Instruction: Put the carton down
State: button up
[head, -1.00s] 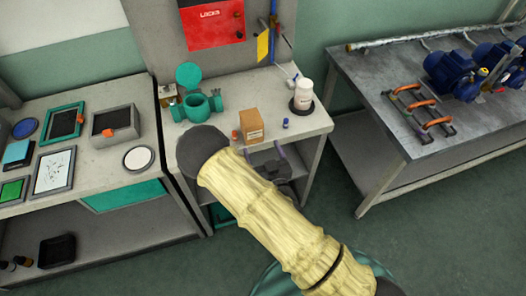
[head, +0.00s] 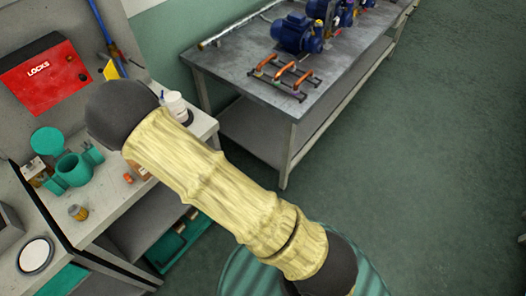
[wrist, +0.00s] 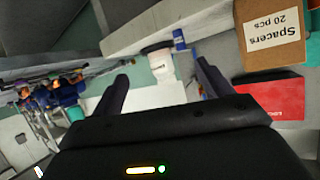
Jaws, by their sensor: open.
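The carton (wrist: 271,35) is a brown box with a white label reading "Spacers 20 pcs", at the upper right of the wrist view. In the head view only a brown sliver of what looks like it (head: 138,168) shows at the edge of my arm, above the workbench. My gripper (wrist: 162,82) is open, with its two dark fingers apart and nothing between them. The carton is outside the fingers, to the right of the right finger. My arm hides the gripper in the head view.
A white bottle (wrist: 162,66) shows beyond the fingers. The grey workbench (head: 115,205) also holds a teal pump body (head: 73,169) and a small brass-coloured part (head: 78,212). A red locks box (head: 44,75) hangs behind. A metal table (head: 235,75) with blue pumps stands right; floor beyond is clear.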

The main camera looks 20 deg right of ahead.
jog(key=s+d+r+g+h, duration=0.2)
jog(key=s+d+r+g, duration=0.8)
jog(key=s+d, duration=0.6)
notch_tip(320, 180, up, 3)
jog(key=shift+d+f+m, duration=0.2)
jog(key=shift+d+m, duration=0.1)
jog(key=shift+d, duration=0.5)
jog(key=shift+o, duration=0.4)
